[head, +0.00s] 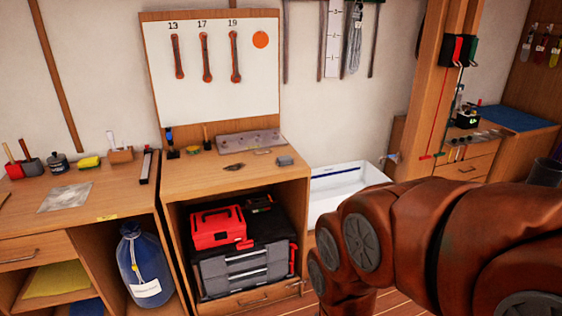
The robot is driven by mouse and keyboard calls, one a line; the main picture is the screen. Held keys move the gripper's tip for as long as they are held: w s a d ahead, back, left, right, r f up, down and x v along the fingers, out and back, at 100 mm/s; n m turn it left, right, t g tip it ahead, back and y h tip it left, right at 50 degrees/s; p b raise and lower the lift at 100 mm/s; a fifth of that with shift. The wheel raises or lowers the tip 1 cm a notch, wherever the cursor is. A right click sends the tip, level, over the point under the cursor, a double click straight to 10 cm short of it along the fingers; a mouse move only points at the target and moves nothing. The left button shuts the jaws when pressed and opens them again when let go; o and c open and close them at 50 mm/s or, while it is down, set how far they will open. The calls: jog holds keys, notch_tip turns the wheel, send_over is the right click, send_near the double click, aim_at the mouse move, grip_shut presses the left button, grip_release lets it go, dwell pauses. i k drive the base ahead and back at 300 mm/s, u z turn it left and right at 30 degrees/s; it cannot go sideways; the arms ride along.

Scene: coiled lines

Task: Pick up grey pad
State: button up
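A small grey block (285,160), which looks like the grey pad, lies on the wooden bench top (212,181) near its right edge. It sits apart from the other items and nothing covers it. A flat grey sheet (64,197) also lies on the left bench. My reddish-brown arm fills the lower right of the head view, to the right of the bench. My gripper is not visible, so its opening and contents do not show.
A long grey plate (248,143) lies behind the block, with a small dark tool (234,167) to its left. A white basin (345,186) stands right of the bench. A red toolbox (217,227) sits on the shelf below. The bench top's front is clear.

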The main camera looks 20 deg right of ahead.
aim_at(286, 160)
jog(key=z, duration=0.35)
jog(key=i, duration=1.15)
jog(key=u, duration=0.5)
jog(key=i, duration=0.6)
jog(key=u, duration=0.5)
